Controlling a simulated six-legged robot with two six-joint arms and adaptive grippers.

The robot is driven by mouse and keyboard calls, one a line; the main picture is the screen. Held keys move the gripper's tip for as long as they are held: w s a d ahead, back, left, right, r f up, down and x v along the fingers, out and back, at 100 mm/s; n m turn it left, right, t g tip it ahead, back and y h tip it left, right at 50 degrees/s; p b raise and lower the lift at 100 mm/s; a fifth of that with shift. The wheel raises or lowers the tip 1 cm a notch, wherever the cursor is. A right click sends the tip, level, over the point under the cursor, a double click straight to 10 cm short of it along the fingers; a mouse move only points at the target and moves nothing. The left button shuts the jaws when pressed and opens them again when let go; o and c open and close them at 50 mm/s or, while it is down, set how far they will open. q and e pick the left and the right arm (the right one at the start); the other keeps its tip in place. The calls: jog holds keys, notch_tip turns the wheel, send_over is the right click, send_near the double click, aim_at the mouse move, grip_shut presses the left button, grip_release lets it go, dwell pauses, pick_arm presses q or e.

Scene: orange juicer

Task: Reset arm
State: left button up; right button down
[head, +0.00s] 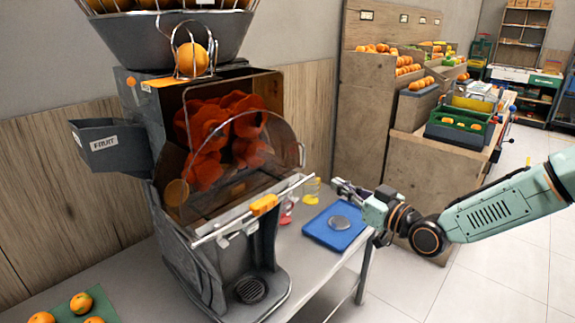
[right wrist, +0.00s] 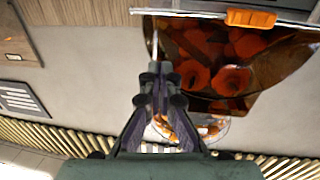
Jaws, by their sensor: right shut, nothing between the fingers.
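My right gripper (head: 340,186) comes in from the right in the head view, with its arm stretched out over the blue mat side of the table. It is shut and empty. In the right wrist view its closed fingers (right wrist: 160,72) point toward the juicer's front. The orange juicer (head: 205,170) stands on the table to the left of the gripper, apart from it in the head view. Its clear curved cover (head: 285,150) is over the red-orange parts inside, and a bar with an orange handle (head: 264,205) runs across its front. My left gripper is out of view.
A blue mat (head: 318,232) with a round metal lid lies on the table below the gripper. Small bottles (head: 311,191) stand beside the juicer. Oranges on a green mat (head: 103,306) lie at the lower left. Fruit crates stand behind. Open floor is at the right.

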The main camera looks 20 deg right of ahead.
jog(key=s+a+f+m+g+h+b, duration=0.1)
jog(key=s+a+f+m+g+b, duration=0.25)
jog(key=f, duration=0.65)
jog(key=s+a+f+m+g+h+b, duration=0.1)
jog(key=s+a+f+m+g, duration=0.35)
jog(key=f, duration=0.65)
jog(key=s+a+f+n+g+h+b, duration=0.1)
jog(key=s+a+f+g+b, duration=0.1)
jog(key=s+f, duration=0.5)
jog(key=s+a+f+n+g+b, duration=0.2)
jog(key=s+f, duration=0.5)
jog(key=s, duration=0.5)
jog(key=s+a+f+n+g+h+b, duration=0.1)
jog(key=s+a+f+g+b, duration=0.2)
jog(key=s+f+g+b, duration=0.2)
jog(key=s+f, duration=0.3)
jog(key=s, duration=0.2)
jog(key=shift+s+a+n+h+b, duration=0.2)
jog(key=shift+a+n+h+b, duration=0.1)
jog(key=shift+a+b, duration=0.1)
